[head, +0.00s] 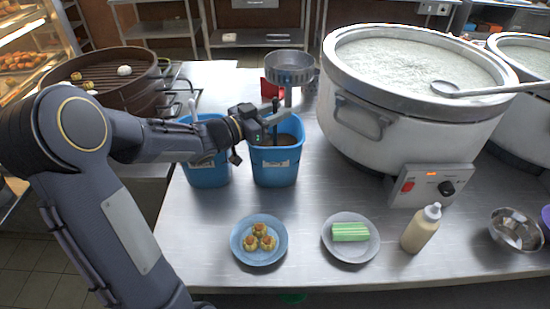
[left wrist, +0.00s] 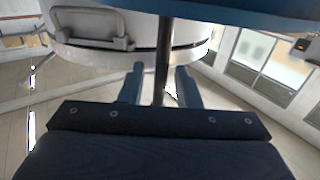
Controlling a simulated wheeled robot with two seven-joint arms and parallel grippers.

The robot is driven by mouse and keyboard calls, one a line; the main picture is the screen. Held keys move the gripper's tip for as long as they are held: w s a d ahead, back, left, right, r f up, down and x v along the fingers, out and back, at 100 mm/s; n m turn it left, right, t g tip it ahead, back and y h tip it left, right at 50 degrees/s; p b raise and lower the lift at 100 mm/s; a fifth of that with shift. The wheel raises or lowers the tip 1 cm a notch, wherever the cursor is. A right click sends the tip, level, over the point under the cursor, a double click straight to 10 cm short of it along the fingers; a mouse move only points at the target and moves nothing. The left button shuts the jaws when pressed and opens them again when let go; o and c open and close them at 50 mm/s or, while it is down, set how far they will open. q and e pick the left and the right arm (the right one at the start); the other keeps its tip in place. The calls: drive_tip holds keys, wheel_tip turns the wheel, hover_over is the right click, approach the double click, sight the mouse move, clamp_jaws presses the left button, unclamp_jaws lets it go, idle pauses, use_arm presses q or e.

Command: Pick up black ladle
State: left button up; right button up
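The black ladle (head: 275,134) stands upright in the right-hand blue bucket (head: 276,168), with its bowl hidden inside. My left gripper (head: 271,119) reaches in from the left above this bucket, at the ladle's handle. In the left wrist view the dark handle (left wrist: 163,62) runs between the two fingers (left wrist: 160,88). A gap shows beside the handle, so the fingers look open around it and not closed on it. My right gripper is in neither view.
A second blue bucket (head: 208,170) with a light handle stands close on the left. A big white congee pot (head: 420,140) stands to the right. A metal strainer (head: 290,68) stands behind. Plates (head: 259,262) and a sauce bottle (head: 421,229) are in front.

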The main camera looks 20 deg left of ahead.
use_arm(q)
clamp_jaws()
drive_tip(key=shift+r, duration=0.1)
wheel_tip(320, 180, up, 10)
drive_tip(key=shift+f+p, duration=0.15)
drive_tip(key=shift+p, duration=1)
wheel_tip(320, 180, up, 12)
drive_tip(key=p, duration=1.2)
drive_tip(key=shift+f, duration=0.1)
